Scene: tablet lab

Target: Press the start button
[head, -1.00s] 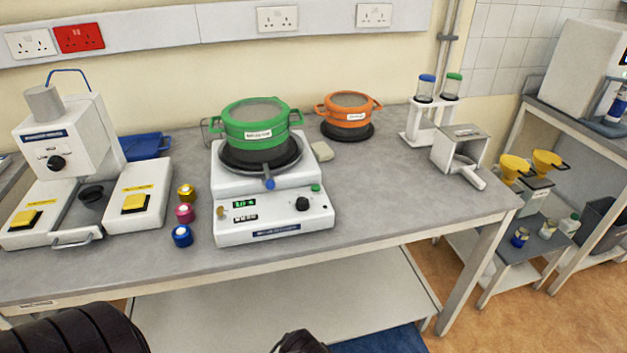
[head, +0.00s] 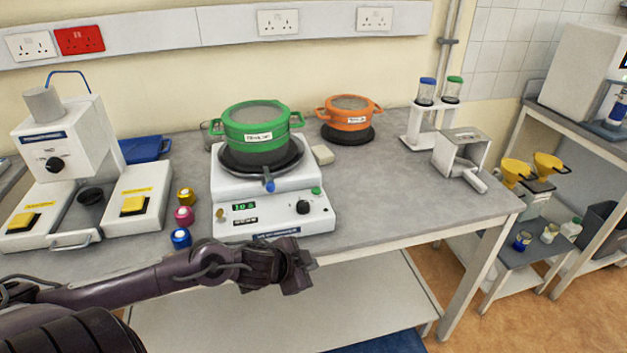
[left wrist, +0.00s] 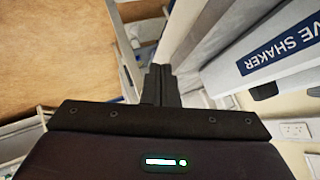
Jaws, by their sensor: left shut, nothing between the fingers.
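A white sieve shaker (head: 273,228) stands on the grey bench, with a small green button (head: 316,190) at the right of its front panel. A black knob (head: 303,207) and a lit green display (head: 244,206) are beside it. A green lidded pot (head: 256,130) sits on top. My left gripper (head: 304,276) is shut and empty, in front of the bench edge, below and apart from the button. In the left wrist view its closed fingers (left wrist: 160,84) show, with part of the shaker (left wrist: 268,62) at upper right. The button is not visible there. My right gripper is out of view.
Yellow, pink and blue capped pieces (head: 184,215) stand left of the shaker. Further left is a white machine with yellow buttons (head: 134,205). An orange pot (head: 348,117) is behind. The bench top (head: 400,200) right of the shaker is clear.

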